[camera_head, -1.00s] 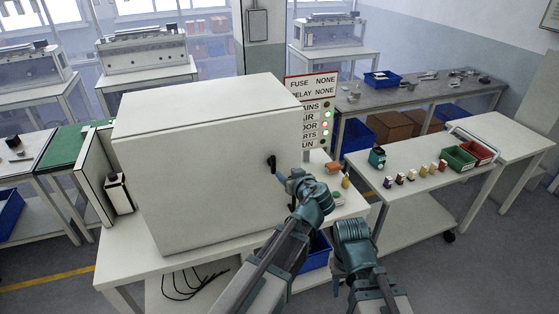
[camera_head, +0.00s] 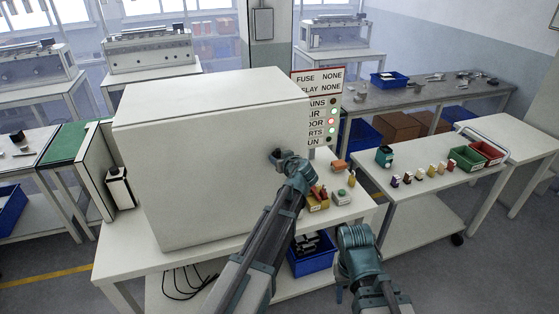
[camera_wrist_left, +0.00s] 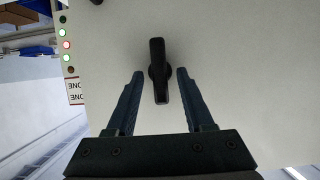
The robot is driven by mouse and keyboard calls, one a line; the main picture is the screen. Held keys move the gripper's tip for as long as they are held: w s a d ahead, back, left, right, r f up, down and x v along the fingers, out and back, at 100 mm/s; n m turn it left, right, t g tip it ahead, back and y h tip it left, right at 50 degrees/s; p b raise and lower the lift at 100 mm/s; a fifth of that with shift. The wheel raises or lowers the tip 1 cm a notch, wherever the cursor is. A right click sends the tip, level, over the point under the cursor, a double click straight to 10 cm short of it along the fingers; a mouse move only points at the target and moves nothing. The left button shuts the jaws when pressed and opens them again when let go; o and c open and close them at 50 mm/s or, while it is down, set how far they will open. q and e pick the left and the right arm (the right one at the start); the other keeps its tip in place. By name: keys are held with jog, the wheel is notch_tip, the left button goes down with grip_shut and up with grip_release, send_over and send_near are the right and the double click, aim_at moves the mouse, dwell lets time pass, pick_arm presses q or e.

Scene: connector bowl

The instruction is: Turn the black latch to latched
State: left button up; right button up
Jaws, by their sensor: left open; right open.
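The black latch (camera_wrist_left: 158,72) is a bar handle on the front face of the white cabinet (camera_head: 200,180). In the left wrist view it runs almost along the direction of my fingers. My left gripper (camera_wrist_left: 157,90) is open, with one finger on each side of the latch and a gap to both. In the head view my left gripper (camera_head: 280,157) is at the cabinet's face and covers most of the latch. My right gripper (camera_head: 340,292) is open and empty, low in front of the small table's edge.
A status sign (camera_head: 320,105) with lamps stands behind the cabinet's right edge; one lamp is red. Small boxes (camera_head: 318,200) and a green-topped part (camera_head: 342,195) lie right of the cabinet. A side table (camera_head: 430,190) holds several small coloured parts and bins.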

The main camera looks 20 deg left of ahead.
pick_arm(q)
jog(key=shift+c, duration=0.3)
grip_shut()
jog(key=m+y+b, duration=0.2)
jog(key=m+b, duration=0.1)
jog(key=m, duration=0.1)
jog(key=f+m+g+y+b, duration=0.1)
jog(key=m+y+b, duration=0.2)
jog(key=m, duration=0.2)
jog(key=d+m+y+b, duration=0.1)
jog(key=m+y+b, duration=0.1)
jog(key=m+b, duration=0.1)
jog(key=shift+w+f+m+y+b, duration=0.3)
jog(key=shift+w+m+b, duration=0.1)
jog(key=shift+m, duration=0.3)
dwell(0.6)
